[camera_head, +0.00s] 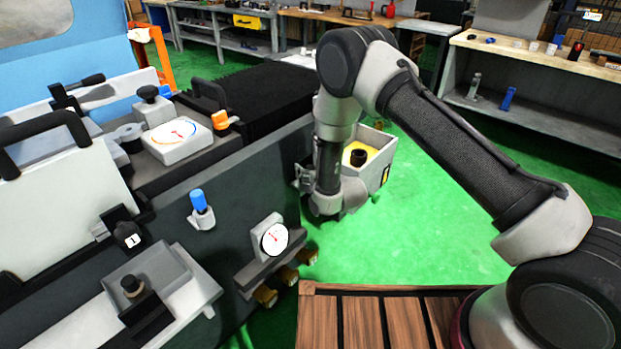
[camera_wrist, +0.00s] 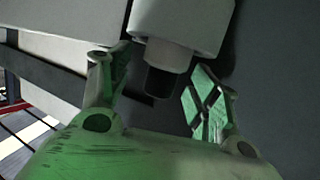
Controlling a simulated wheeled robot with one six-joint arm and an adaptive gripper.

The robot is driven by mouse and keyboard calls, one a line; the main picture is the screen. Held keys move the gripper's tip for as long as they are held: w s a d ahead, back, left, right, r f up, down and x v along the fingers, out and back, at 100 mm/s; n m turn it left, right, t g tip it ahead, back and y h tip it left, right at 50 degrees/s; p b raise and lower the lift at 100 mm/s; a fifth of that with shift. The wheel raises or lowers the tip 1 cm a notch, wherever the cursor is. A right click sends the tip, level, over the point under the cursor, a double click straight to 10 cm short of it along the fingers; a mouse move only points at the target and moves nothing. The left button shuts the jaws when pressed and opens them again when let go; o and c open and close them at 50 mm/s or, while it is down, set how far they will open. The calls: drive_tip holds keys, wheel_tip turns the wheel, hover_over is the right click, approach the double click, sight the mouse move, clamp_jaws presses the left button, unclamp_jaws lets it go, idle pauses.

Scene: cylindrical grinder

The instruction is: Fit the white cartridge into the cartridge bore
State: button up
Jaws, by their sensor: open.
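My gripper (camera_wrist: 155,66) is open in the wrist view, with one finger on each side of a stepped part. That part has a wide white round body (camera_wrist: 182,22), a narrower pale collar (camera_wrist: 168,54) and a dark end (camera_wrist: 160,83) between the fingers. The fingers look apart from it. I cannot tell whether the pale collar is the white cartridge or whether the wide body holds the bore. In the head view my gripper (camera_head: 327,203) is at the right end of the grinder's dark front panel, its fingers unclear. No separate cartridge or bore can be made out there.
The grinder's dark front panel (camera_head: 240,185) carries a blue-capped fitting (camera_head: 199,202) and a dial gauge (camera_head: 274,238). A pale bin with a yellow inside (camera_head: 387,158) stands behind my gripper. A wooden slatted surface (camera_head: 370,318) lies in front. Green floor is open at the right.

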drive_tip(key=c, duration=1.2)
